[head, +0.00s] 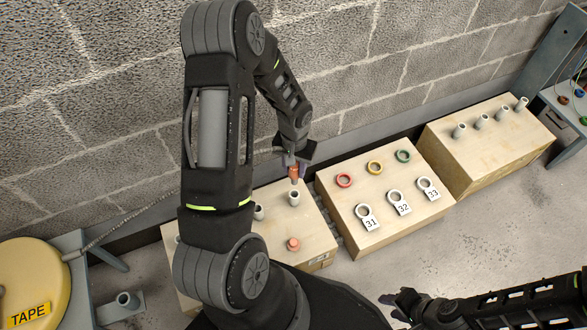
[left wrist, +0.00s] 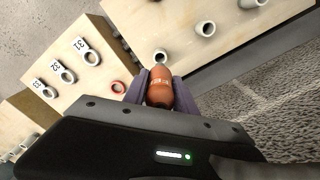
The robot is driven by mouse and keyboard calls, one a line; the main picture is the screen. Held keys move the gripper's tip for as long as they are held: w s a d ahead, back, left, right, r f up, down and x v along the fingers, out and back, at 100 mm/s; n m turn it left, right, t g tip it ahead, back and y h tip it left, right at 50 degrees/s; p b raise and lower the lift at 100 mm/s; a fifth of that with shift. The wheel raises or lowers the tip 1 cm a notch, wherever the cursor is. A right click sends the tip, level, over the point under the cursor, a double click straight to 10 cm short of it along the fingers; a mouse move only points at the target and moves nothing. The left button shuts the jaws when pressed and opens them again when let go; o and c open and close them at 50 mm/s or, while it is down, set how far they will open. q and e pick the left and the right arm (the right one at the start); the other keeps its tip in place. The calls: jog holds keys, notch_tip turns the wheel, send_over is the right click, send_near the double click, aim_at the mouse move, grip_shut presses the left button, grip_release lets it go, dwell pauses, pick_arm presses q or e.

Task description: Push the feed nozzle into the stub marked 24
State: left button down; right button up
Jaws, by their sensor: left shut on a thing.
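My left gripper (head: 294,164) is shut on the orange-brown feed nozzle (head: 294,174), which also shows between the fingers in the left wrist view (left wrist: 160,86). The nozzle points down over a grey stub (head: 294,198) on the nearest wooden box (head: 312,232). In the left wrist view that stub (left wrist: 160,56) lies just past the nozzle's end. I cannot tell whether they touch. A second stub (head: 259,211) stands to the left, partly beside my arm. No mark 24 is readable. My right gripper (head: 394,307) is low at the right, empty as far as I see.
An orange piece (head: 293,244) sits on the near box. The middle box (head: 340,207) holds coloured rings and rings tagged 31, 32, 33. A far box (head: 490,150) carries several stubs. A yellow TAPE reel (head: 40,275) stands left, with a grey hose (head: 125,214) along the wall.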

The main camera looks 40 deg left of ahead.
pick_arm(q)
jog(key=shift+f, duration=0.2)
notch_tip(320, 180, down, 4)
jog(key=b, duration=0.3)
jog(key=shift+r, duration=0.1)
jog(key=shift+f+b, duration=0.7)
jog(key=shift+f, duration=0.25)
dwell(1.1)
jog(key=shift+f+b, duration=2.3)
jog(key=shift+f, duration=0.25)
